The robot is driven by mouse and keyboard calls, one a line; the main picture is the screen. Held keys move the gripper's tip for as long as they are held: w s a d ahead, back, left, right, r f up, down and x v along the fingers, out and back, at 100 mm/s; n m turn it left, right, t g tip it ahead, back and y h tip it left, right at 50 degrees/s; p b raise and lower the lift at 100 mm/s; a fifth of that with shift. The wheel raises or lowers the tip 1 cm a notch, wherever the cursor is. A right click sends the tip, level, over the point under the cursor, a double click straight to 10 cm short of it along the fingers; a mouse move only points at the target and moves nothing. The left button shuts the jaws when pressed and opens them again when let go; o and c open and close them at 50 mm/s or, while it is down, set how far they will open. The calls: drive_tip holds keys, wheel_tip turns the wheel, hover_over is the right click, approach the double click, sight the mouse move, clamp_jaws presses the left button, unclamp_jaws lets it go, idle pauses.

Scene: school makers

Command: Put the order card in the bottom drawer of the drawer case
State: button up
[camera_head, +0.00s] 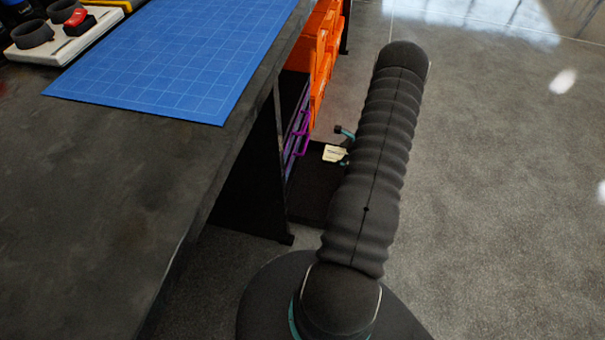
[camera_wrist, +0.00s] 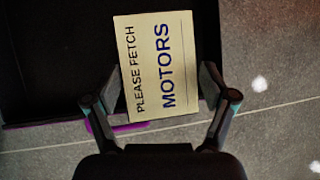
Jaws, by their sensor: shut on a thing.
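The order card is a cream card printed "PLEASE FETCH MOTORS"; it fills the upper middle of the wrist view (camera_wrist: 150,100) and shows small in the head view (camera_head: 334,154). My gripper (camera_wrist: 158,92) is shut on the card, one finger at each side edge. In the head view my gripper (camera_head: 345,144) is partly hidden behind my arm. The drawer case (camera_head: 290,122), dark with purple handles, stands under the bench. A dark, low drawer (camera_head: 312,190) is pulled out from it, and the card is over it. In the wrist view the drawer (camera_wrist: 55,70) lies behind the card, with a purple handle (camera_wrist: 130,127) at its edge.
Orange bins (camera_head: 318,45) stand beyond the drawer case. The dark bench (camera_head: 110,190) with a blue cutting mat (camera_head: 185,60) overhangs at the left; its leg (camera_head: 283,190) is close to the drawer. The grey floor (camera_head: 490,170) at the right is clear.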

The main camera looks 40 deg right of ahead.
hover_over(309, 183)
drive_tip(key=s, duration=0.2)
drive_tip(key=f, duration=0.6)
drive_tip(key=shift+w+d+f+b, duration=0.1)
drive_tip(key=shift+d+f+b, duration=0.25)
drive_tip(key=shift+f, duration=2)
drive_tip(key=shift+f+b, duration=0.2)
drive_tip(key=shift+b, duration=0.1)
drive_tip(key=o, duration=1)
drive_tip(key=shift+r, duration=0.1)
drive_tip(key=shift+r+p, duration=0.2)
drive_tip(key=shift+p, duration=0.1)
drive_tip(key=v, duration=1.2)
drive_tip(key=shift+f, duration=0.1)
